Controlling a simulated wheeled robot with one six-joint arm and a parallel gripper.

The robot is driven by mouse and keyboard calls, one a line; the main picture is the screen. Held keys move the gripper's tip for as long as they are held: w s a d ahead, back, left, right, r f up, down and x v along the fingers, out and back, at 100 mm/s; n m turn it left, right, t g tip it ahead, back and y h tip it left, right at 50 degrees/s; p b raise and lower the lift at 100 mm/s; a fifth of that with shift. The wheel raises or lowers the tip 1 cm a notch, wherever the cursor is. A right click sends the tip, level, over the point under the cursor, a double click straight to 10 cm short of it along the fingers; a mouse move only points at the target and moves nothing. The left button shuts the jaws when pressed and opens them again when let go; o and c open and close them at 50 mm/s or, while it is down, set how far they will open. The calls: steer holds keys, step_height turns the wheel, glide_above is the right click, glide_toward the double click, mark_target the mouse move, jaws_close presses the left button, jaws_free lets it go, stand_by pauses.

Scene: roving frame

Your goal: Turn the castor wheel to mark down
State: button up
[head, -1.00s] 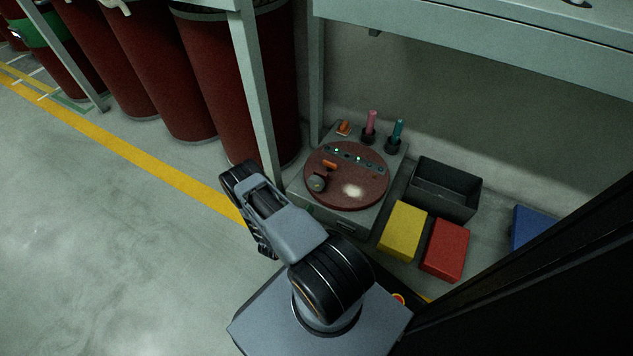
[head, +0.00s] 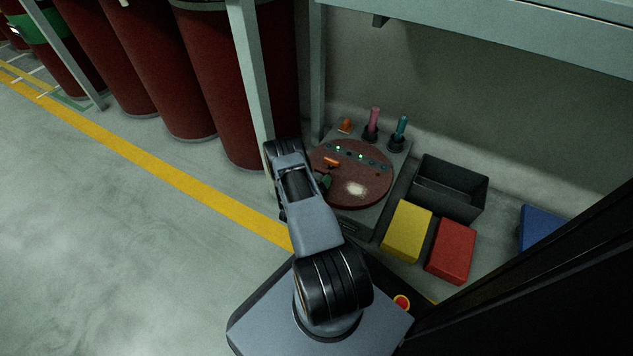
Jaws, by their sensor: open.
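A round dark red turntable plate (head: 374,172) lies on a grey box-like base (head: 398,150) on the floor below the bench. The castor wheel is hidden behind my arm and gripper at the plate's left side. No mark on it can be made out. My gripper (head: 325,183) shows only as a small dark greenish part beside my forearm, over the left part of the plate. It is open. Its fingers are mostly hidden, and I cannot tell whether it touches the wheel. An orange piece (head: 332,162) lies on the plate near a row of small lights.
A pink-handled tool (head: 374,119) and a teal-handled tool (head: 400,127) stand at the base's back. A black bin (head: 452,190), yellow block (head: 407,231) and red block (head: 452,250) lie right. A bench leg (head: 250,75) and red drums (head: 210,80) stand left.

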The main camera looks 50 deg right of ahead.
steer(key=shift+d, duration=0.25)
steer(key=shift+c, duration=0.2)
steer(key=c, duration=0.9)
